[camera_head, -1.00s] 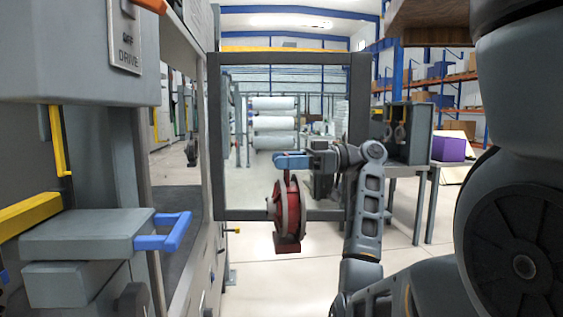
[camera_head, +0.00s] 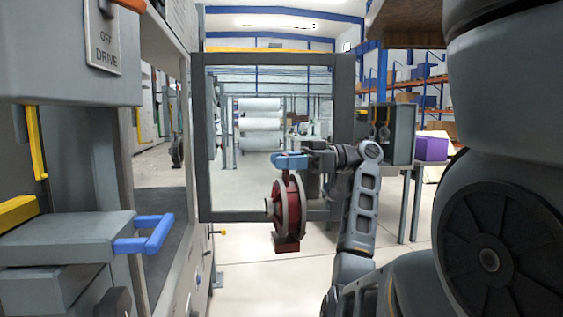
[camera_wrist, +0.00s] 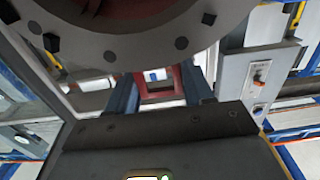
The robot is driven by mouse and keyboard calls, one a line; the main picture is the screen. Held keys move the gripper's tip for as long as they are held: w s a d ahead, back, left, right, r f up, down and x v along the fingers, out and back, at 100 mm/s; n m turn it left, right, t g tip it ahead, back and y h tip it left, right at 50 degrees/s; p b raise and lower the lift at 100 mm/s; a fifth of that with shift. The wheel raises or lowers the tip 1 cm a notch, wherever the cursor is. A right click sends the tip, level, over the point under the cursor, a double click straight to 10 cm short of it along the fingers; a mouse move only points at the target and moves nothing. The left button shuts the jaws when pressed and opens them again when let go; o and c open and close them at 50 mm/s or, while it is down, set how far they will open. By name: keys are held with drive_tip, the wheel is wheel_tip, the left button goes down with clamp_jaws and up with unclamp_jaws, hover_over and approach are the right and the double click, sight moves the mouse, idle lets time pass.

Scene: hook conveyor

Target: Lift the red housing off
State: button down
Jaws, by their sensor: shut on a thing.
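The red housing (camera_head: 287,213) hangs upright in front of the grey frame in the head view, with a round grey flange on its side and a squared foot at its bottom. My gripper (camera_head: 291,161) is at its top, with blue fingers shut on it. In the wrist view the housing's grey flange (camera_wrist: 130,38) fills the top of the picture. A red squared loop (camera_wrist: 161,84) of the housing sits between my blue fingers (camera_wrist: 160,92). No hook shows at the housing's top; the grip hides part of it.
A grey rectangular frame (camera_head: 200,140) stands behind the housing. At the left is a grey machine with a blue handle (camera_head: 147,236) and an OFF/DRIVE panel (camera_head: 105,45). A bench with a grey open box (camera_head: 403,135) and a purple bin (camera_head: 432,148) stand at the right. The floor below is clear.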

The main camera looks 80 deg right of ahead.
drive_tip(key=shift+r, duration=0.15)
drive_tip(key=v, duration=0.7)
drive_tip(key=shift+b, duration=0.4)
